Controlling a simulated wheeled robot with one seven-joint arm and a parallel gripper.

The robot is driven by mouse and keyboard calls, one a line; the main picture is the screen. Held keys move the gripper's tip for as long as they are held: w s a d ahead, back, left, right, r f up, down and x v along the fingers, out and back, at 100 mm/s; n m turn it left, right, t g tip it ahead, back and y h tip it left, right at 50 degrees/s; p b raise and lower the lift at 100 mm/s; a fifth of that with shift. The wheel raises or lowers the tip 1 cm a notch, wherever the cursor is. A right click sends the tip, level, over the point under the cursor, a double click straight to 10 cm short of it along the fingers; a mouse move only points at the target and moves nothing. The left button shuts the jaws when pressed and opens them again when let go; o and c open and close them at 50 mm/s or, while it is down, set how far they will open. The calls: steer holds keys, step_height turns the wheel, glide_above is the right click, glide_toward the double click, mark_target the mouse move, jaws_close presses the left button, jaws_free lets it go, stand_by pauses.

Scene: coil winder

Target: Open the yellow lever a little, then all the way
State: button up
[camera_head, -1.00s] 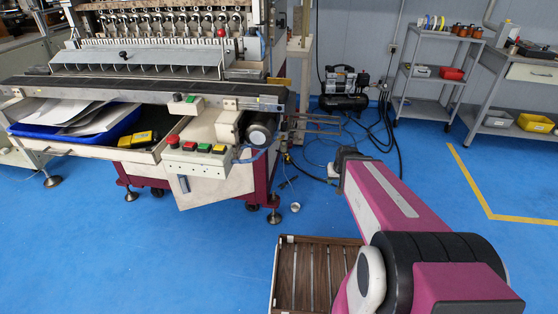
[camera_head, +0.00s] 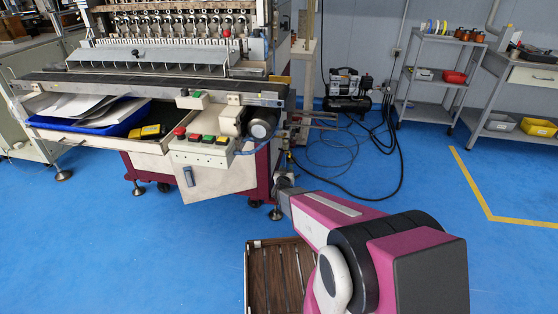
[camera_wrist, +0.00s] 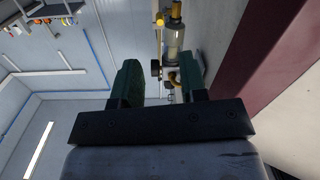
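In the wrist view, a small air unit with a clear bowl (camera_wrist: 174,42) and yellow parts stands just beyond my gripper (camera_wrist: 161,88). A yellow piece (camera_wrist: 177,9) at its top edge may be the yellow lever; I cannot tell for sure. Another yellowish fitting (camera_wrist: 187,78) shows close to the right finger. My two green fingers are apart with a gap between them, and nothing is visibly gripped. In the head view, my arm reaches left toward the machine's right end, low near its leg. The fingers and lever are not clear there.
The coil winder (camera_head: 150,85) stands at left, with a control box (camera_head: 203,142) at its front corner. A compressor (camera_head: 345,90) and loose hoses lie behind. A slatted wooden box (camera_head: 280,270) is below my arm. Blue floor is open at left and right.

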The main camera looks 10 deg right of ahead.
steer(key=x, duration=1)
steer(key=shift+w, duration=0.25)
steer(key=shift+h, duration=0.4)
jaws_close()
